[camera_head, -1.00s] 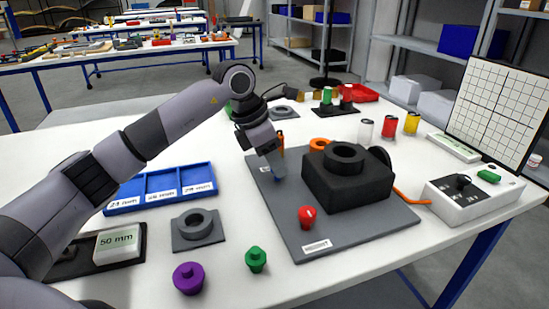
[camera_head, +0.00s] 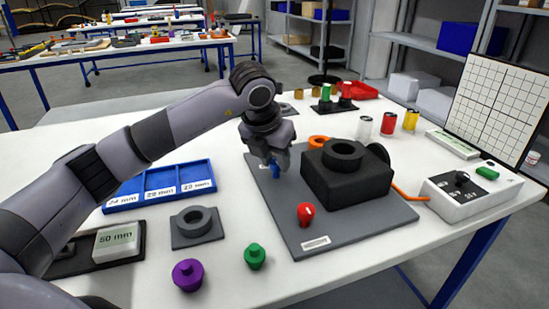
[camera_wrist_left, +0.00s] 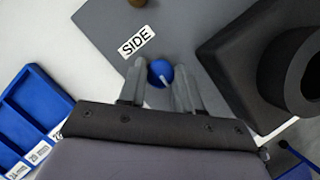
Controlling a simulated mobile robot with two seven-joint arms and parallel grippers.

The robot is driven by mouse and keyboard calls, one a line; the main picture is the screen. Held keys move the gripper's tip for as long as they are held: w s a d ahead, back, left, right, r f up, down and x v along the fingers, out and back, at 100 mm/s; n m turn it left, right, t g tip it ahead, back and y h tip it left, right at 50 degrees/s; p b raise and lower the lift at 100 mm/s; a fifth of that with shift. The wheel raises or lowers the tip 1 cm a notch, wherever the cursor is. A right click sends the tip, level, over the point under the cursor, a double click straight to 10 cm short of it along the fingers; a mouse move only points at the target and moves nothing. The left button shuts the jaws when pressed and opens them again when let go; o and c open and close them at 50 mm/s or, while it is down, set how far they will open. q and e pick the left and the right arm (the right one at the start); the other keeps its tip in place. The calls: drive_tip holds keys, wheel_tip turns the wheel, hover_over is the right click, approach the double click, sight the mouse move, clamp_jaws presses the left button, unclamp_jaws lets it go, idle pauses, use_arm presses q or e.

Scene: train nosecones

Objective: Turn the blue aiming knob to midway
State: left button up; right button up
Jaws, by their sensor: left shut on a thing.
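The blue aiming knob (camera_head: 275,171) stands on the left part of the grey base plate (camera_head: 350,229), beside the black block. In the left wrist view the knob (camera_wrist_left: 160,72) shows a pale mark on its top and sits between the two fingers. My left gripper (camera_head: 274,166) points down and is shut on the blue knob; its fingers (camera_wrist_left: 160,84) lie on both sides of it. A "SIDE" label (camera_wrist_left: 136,40) lies on the plate near the knob. My right gripper is not in view.
The black block (camera_head: 345,180) with a ring on top stands right of the knob. A red knob (camera_head: 305,213) is in front. A blue tray (camera_head: 160,185), a grey ring fixture (camera_head: 197,226), and purple (camera_head: 187,275) and green (camera_head: 254,256) knobs lie to the left and front.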

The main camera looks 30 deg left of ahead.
use_arm(q)
drive_tip(key=shift+n, duration=0.3)
idle(0.4)
drive_tip(key=o, duration=1)
drive_tip(key=shift+o, duration=0.2)
drive_tip(key=v, duration=0.7)
drive_tip(key=shift+s+d+r, duration=0.1)
